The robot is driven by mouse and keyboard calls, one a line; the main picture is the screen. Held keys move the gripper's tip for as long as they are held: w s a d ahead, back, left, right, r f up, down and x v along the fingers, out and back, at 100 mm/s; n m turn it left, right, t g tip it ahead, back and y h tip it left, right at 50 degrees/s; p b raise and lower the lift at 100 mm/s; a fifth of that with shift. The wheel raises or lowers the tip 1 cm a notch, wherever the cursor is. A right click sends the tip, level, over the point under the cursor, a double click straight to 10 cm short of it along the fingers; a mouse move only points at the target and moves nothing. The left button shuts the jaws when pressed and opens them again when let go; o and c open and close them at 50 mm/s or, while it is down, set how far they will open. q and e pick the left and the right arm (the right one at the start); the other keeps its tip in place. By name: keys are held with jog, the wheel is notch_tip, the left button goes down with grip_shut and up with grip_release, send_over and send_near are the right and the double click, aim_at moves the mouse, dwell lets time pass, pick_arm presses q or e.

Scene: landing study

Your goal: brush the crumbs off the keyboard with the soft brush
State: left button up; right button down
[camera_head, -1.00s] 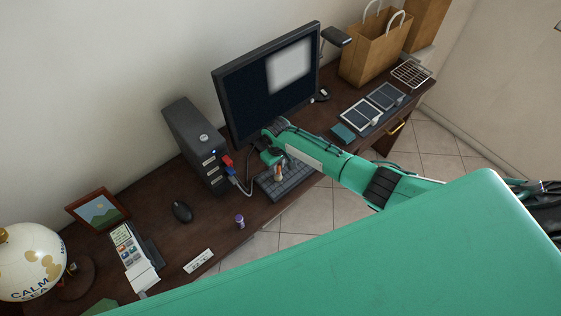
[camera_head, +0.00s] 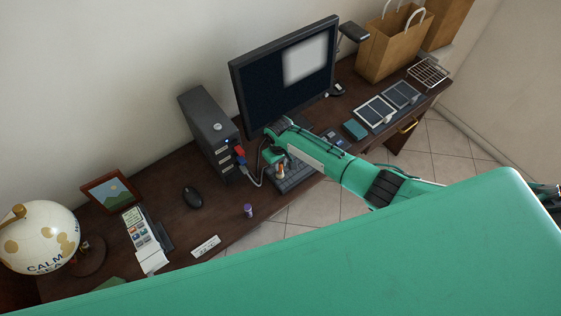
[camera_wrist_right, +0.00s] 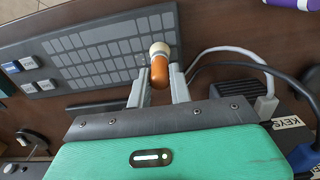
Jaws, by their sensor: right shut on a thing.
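The grey keyboard (camera_head: 297,179) lies on the dark desk in front of the monitor, partly hidden under my right arm. In the right wrist view the keyboard (camera_wrist_right: 100,55) runs across the upper left, with a few blue and white keys at its far left end. My right gripper (camera_head: 276,162) is at the keyboard's left end in the head view. In the wrist view the right gripper (camera_wrist_right: 159,80) is shut on the soft brush (camera_wrist_right: 160,70), which has an orange-brown handle and a cream end over the keyboard's edge. My left gripper is out of view.
A black computer tower (camera_head: 208,130) with cables stands close left of the gripper; the monitor (camera_head: 262,95) is behind. A purple-topped bottle (camera_head: 248,210), black mouse (camera_head: 192,197) and globe (camera_head: 38,238) are to the left. Bare desk shows around the mouse.

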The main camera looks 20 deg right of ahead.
notch_tip(320, 180, up, 2)
jog(key=shift+w+p, duration=0.1)
jog(key=shift+p, duration=0.3)
jog(key=shift+r, duration=2.45)
jog(key=c, duration=2)
grip_release()
grip_shut()
jog(key=shift+w+a+f+b, duration=0.1)
jog(key=shift+w+f+b, duration=0.1)
jog(key=shift+f+b, duration=0.65)
jog(key=shift+w+a+f+b, duration=0.15)
jog(key=shift+f+b, duration=0.4)
jog(key=shift+f, duration=0.55)
jog(key=shift+w+d+f+b, duration=0.1)
jog(key=shift+w+f+b, duration=0.1)
jog(key=shift+f+b, duration=0.65)
jog(key=shift+f, duration=0.6)
